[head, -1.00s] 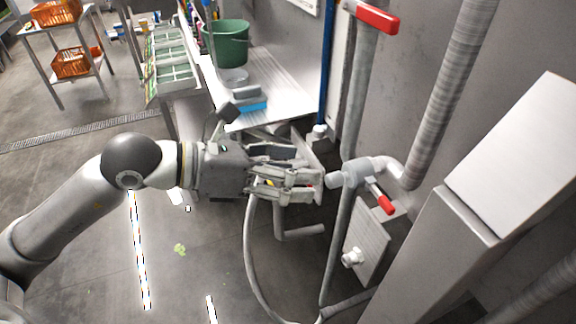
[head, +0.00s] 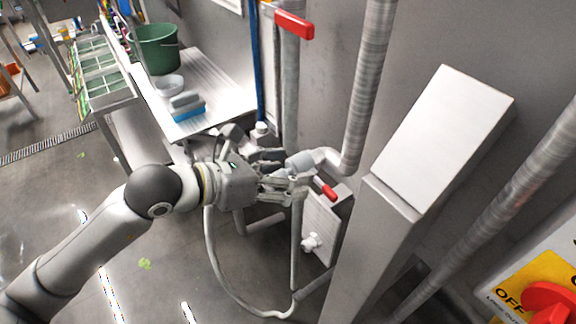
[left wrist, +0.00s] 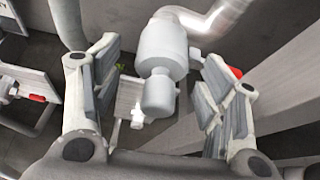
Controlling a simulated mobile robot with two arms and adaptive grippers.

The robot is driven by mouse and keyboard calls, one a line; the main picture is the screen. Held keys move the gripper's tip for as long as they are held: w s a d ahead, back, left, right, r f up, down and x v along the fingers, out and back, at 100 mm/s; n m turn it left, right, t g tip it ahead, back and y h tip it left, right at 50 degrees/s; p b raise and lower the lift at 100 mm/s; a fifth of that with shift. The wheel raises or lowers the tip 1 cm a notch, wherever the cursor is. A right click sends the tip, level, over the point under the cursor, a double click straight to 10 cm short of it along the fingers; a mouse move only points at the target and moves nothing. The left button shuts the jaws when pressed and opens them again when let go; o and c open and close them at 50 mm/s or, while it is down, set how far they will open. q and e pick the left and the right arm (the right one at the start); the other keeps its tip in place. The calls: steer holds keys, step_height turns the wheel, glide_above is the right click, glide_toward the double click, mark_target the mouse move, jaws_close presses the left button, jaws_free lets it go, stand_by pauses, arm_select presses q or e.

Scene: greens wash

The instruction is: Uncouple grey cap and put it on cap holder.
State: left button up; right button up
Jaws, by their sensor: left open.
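The grey cap (left wrist: 158,96) is the short light grey cylinder at the end of the pipe fitting (left wrist: 163,45) in the left wrist view. It still joins the fitting there. My left gripper (left wrist: 160,70) is open, with one finger pad on each side of the cap and fitting, and gaps show on both sides. In the head view my left gripper (head: 290,176) is at the fitting (head: 306,162), and its fingers mostly hide the cap. A grey wall panel with a white knob-like fitting (head: 311,242) is below; I cannot tell whether it is the cap holder.
A red lever (head: 326,190) sits close beside the fitting. A grey hose (head: 215,255) loops below my left gripper. A tall grey box-topped post (head: 385,215) stands to the right. A steel table (head: 215,85) with a green bucket (head: 155,48) is behind.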

arm_select(q)
steer(key=shift+w+d+f, duration=0.15)
steer(key=shift+w+d, duration=0.05)
steer(key=shift+d, duration=0.1)
arm_select(e)
steer(key=shift+d+r, duration=0.1)
steer(key=shift+d, duration=0.2)
arm_select(q)
steer(key=shift+c, duration=0.3)
steer(key=c, duration=1.1)
steer(key=shift+a, duration=0.1)
steer(key=shift+s, duration=0.1)
arm_select(e)
steer(key=shift+w+f, duration=0.1)
steer(key=shift+f, duration=0.1)
